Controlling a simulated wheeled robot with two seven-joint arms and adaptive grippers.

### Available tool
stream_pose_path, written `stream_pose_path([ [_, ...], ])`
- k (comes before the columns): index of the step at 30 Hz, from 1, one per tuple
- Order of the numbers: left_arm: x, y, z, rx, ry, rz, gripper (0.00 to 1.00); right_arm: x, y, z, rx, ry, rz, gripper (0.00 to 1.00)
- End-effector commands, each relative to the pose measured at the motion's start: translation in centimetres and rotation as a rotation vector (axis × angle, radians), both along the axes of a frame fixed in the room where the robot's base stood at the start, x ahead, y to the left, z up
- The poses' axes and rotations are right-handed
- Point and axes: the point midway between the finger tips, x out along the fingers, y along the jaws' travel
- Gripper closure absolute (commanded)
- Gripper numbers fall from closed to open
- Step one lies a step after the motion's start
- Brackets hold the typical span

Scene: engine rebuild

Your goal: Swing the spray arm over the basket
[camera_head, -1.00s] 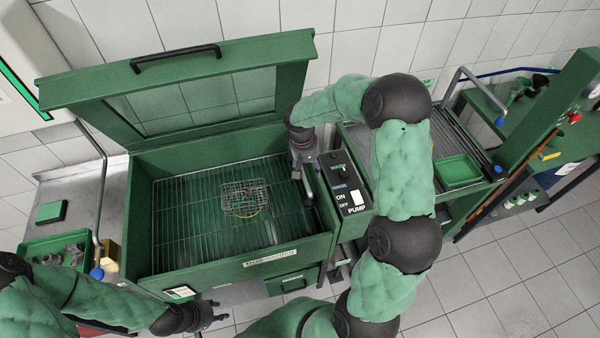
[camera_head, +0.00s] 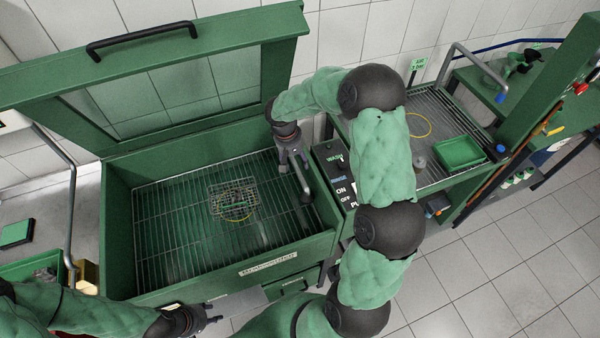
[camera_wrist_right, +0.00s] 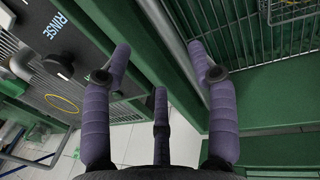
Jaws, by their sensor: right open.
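The small wire basket (camera_head: 233,199) sits on the rack inside the green washer tub (camera_head: 118,215), whose lid is raised. It also shows at the upper right of the right wrist view (camera_wrist_right: 292,10). A grey tube, which looks like the spray arm (camera_wrist_right: 172,35), runs along the tub's right side, clear of the basket. My right gripper (camera_head: 303,182) is at that side, right of the basket. In the right wrist view, its purple fingers (camera_wrist_right: 165,75) are open, with the tube between them and no clear grip. My left gripper (camera_head: 212,312) is in front of the tub, away from the basket.
A control panel (camera_head: 335,172) with a RINSE label stands right of the tub. Beyond it is a draining rack (camera_head: 440,115) with a green tray (camera_head: 459,152). A bent pipe (camera_head: 70,200) rises left of the tub. The floor at the lower right is clear.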

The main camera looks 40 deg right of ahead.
Motion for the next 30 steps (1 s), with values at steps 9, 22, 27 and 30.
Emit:
stream_pose_path([
  [9,0.0,0.0,-0.8,0.000,0.000,0.000,0.60,-0.5,-1.0,-5.8,0.003,0.005,0.000,0.41],
  [22,0.0,0.0,-1.1,0.000,0.000,0.000,0.60,-0.5,-1.6,-8.6,0.001,0.000,0.001,0.41],
  [27,0.0,0.0,-1.0,0.000,0.000,0.000,0.60,-0.5,-1.6,-8.6,0.001,0.000,0.001,0.41],
  [30,0.0,0.0,-1.0,0.000,0.000,0.000,0.60,-0.5,-1.6,-8.5,0.001,0.000,0.001,0.64],
])
